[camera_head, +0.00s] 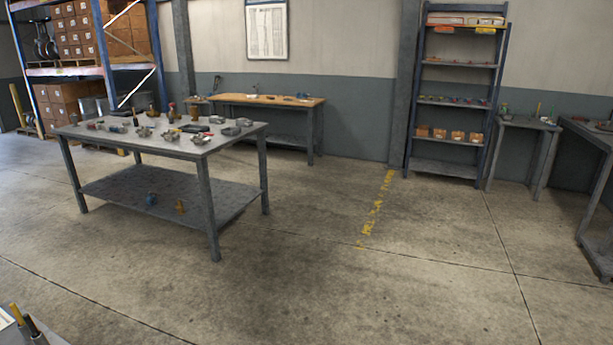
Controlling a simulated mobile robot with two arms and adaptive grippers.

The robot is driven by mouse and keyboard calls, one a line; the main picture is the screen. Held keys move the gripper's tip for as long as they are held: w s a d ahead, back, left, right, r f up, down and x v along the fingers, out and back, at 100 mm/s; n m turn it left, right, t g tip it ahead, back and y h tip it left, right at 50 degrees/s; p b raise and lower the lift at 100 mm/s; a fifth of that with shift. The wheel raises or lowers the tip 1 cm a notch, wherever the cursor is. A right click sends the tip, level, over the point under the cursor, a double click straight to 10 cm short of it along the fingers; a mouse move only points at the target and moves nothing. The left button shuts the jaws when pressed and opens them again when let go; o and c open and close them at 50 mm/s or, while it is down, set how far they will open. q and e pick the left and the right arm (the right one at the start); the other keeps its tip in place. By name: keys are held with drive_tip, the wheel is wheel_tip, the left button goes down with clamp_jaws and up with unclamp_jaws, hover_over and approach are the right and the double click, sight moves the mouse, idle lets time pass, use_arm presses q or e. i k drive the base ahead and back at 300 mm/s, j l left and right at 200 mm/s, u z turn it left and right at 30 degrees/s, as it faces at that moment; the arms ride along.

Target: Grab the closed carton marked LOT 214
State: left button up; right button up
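Several closed brown cartons (82,35) are stacked on the blue pallet rack at the far left. More brown cartons (62,103) stand on the rack's lower level. Their labels are too small to read, so I cannot tell whether one is marked LOT 214. Small open brown boxes (457,136) sit on a shelf at the back right; no lot mark is readable on them. Neither of my grippers is in view.
A grey metal table (164,138) with several metal parts stands left of centre, before the rack (107,68). A wooden-topped bench (262,100), blue shelving (409,130) and grey tables (522,124) line the back and right. The concrete floor (390,270) in the middle is clear.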

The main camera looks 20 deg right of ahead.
sight(439, 133)
drive_tip(key=i+l+z, duration=0.95)
drive_tip(key=i+z, duration=0.15)
drive_tip(key=i, duration=0.15)
drive_tip(key=i+z, duration=0.35)
drive_tip(key=i, duration=4.25)
drive_tip(key=l, duration=0.1)
